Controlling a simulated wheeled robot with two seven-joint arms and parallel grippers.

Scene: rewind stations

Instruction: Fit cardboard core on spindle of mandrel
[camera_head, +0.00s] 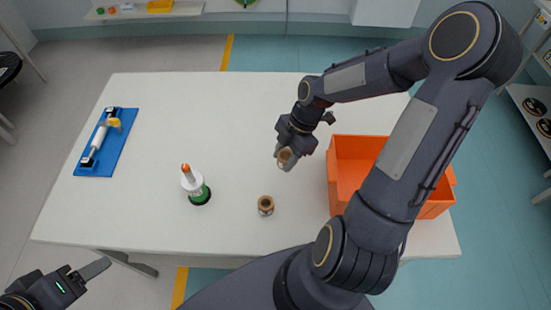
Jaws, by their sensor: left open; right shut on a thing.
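My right gripper (286,157) is shut on a brown cardboard core (285,155) and holds it over the middle of the table. A second cardboard core (266,205) stands on the table below and to the left of that gripper. The upright mandrel (197,190) stands left of both cores. It has a black base, a green lower part, a white part and an orange spindle tip (185,168). The held core is apart from the spindle, to its right. My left gripper (92,268) is open, low at the left beyond the table's front edge.
An orange crate (341,148) stands at the right of the white table (200,110), partly hidden by my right arm. A blue plate (116,157) with a white roller and a yellow part lies at the left. The table's back middle is clear.

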